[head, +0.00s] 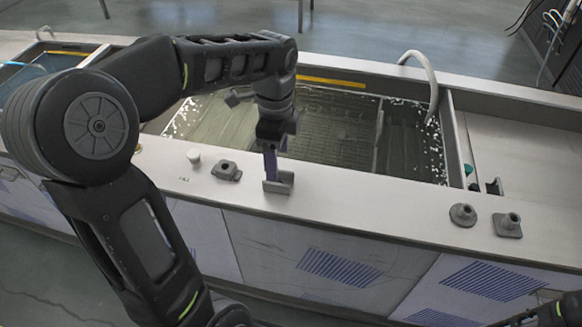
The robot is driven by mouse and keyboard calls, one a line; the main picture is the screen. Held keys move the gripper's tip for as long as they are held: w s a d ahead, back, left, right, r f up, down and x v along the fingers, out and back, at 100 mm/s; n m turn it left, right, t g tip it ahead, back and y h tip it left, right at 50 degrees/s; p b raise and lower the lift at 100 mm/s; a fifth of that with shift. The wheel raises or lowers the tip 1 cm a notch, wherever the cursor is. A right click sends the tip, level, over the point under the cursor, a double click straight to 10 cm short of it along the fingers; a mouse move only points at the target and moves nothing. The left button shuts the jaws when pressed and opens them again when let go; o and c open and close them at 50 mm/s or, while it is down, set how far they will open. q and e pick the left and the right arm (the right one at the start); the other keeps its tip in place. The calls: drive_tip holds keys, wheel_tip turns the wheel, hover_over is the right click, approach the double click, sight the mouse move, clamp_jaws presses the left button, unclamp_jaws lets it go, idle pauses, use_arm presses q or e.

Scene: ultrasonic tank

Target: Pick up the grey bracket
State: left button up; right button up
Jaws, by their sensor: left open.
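A grey bracket (284,187), L-shaped with an upright wall, sits on the light front ledge of the tank. My left gripper (271,163) is above it, pointing down. Its jaws are open, and its fingers reach down to the bracket's upright part. The fingers hide some of the bracket, and I cannot tell whether they touch it. My right gripper is not seen; only a dark piece of my right arm shows at the bottom right corner.
The water-filled tank (412,150) lies behind the ledge, with a curved white pipe (424,72) at its rim. Another grey part (226,171) and a small white knob (194,156) are left of the bracket. A round grey part (463,214) and a square-based one (507,224) stand right.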

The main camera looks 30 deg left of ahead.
use_arm(q)
drive_tip(key=shift+w, duration=0.1)
drive_tip(key=shift+f, duration=1.25)
drive_tip(key=shift+s, duration=0.2)
drive_tip(key=shift+w+f+p, duration=0.15)
drive_tip(key=shift+f+p, duration=0.3)
drive_tip(key=shift+f, duration=2.2)
clamp_jaws()
drive_tip(key=shift+r, duration=0.15)
